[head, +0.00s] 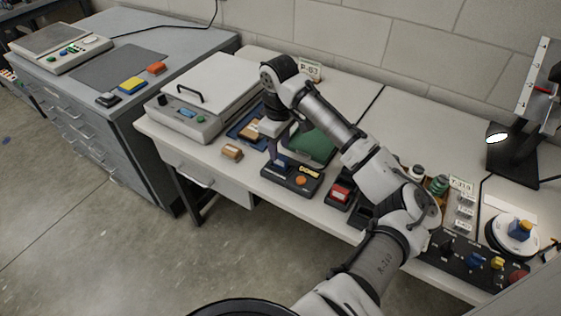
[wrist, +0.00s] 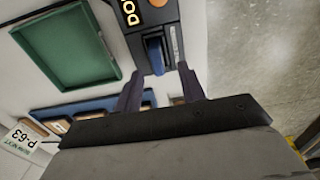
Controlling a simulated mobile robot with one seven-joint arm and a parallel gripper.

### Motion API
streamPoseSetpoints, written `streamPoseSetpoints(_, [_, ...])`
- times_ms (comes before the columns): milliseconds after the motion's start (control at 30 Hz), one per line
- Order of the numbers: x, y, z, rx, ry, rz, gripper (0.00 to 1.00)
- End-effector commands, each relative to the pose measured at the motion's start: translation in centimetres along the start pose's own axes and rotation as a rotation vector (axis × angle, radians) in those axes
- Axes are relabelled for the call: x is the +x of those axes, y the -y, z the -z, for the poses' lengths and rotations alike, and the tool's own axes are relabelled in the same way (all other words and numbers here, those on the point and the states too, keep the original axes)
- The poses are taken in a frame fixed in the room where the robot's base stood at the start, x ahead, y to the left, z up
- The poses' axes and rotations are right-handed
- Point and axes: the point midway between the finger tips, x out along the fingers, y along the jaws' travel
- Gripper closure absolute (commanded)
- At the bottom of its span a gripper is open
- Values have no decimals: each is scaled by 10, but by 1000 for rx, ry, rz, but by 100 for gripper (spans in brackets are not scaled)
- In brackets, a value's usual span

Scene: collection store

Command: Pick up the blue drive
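The blue drive (wrist: 155,54) stands in a slot of a dark dock (wrist: 140,28) in the wrist view. The dock has a lit display and an orange round button. My gripper (wrist: 159,70) is open, its two dark fingers apart, with the near end of the drive in the gap between the fingertips. I cannot tell whether either finger touches it. In the head view my gripper (head: 277,160) points down over the left part of the dock (head: 298,183), whose display seems to read DONE.
A green-floored tray (head: 311,143) and a blue tray (head: 236,134) with tan items lie behind the dock. A tan block (head: 232,152) lies to its left. A dark box with a red item (head: 340,193) stands close on the right. A white-lidded machine (head: 205,97) stands at the left.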

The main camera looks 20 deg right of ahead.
Motion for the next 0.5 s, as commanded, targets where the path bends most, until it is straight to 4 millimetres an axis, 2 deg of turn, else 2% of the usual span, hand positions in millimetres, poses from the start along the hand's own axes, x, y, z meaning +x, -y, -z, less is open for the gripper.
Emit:
streamPoseSetpoints(167, [13, -2, -2, 2, 2, 0, 60])
streamPoseSetpoints(400, [48, -4, -2, 1, 0, 1, 60])
streamPoseSetpoints(500, [53, -4, -2, 0, -1, 0, 60])
